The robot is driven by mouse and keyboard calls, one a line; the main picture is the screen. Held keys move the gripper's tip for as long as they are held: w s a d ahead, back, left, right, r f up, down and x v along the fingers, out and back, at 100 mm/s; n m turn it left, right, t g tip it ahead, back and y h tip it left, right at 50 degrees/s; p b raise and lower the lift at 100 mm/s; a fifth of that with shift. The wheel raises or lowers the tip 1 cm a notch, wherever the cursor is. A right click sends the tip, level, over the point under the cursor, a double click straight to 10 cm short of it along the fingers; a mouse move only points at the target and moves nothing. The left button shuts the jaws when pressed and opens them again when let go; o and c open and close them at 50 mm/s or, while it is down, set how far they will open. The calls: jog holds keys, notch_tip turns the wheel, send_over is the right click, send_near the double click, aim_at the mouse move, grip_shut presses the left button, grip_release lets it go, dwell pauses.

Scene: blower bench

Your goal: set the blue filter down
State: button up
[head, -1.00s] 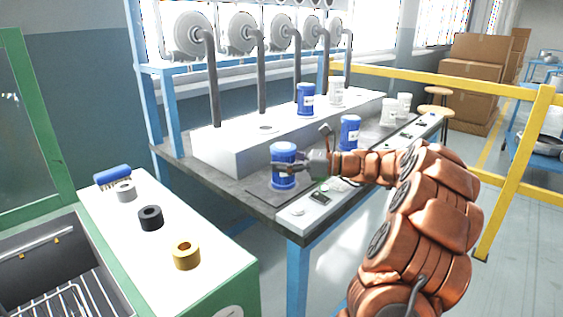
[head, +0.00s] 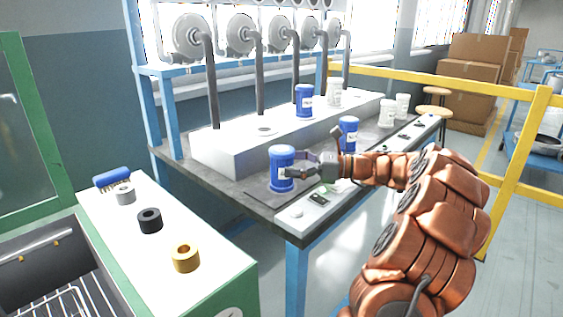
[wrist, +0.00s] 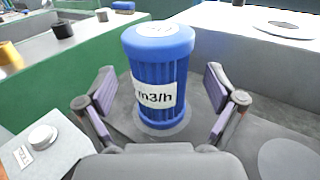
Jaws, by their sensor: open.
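My gripper (head: 304,168) is open just to the right of the filter. In the wrist view, the two fingers (wrist: 165,100) are spread wide to either side of the filter, with visible gaps between them and it.
Another blue filter (head: 348,134) and white ones (head: 387,113) stand further along the bench. A blue filter (head: 304,101) and a white one (head: 334,92) sit on the raised white block (head: 225,153). A green-edged cabinet (head: 215,235) holds rings and a brush at left.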

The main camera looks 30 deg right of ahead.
jog(key=p+v, duration=0.1)
jog(key=v, duration=0.7)
jog(key=shift+s+d, duration=0.25)
jog(key=shift+s, duration=0.1)
jog(key=shift+r+p, duration=0.1)
jog(key=shift+p, duration=0.25)
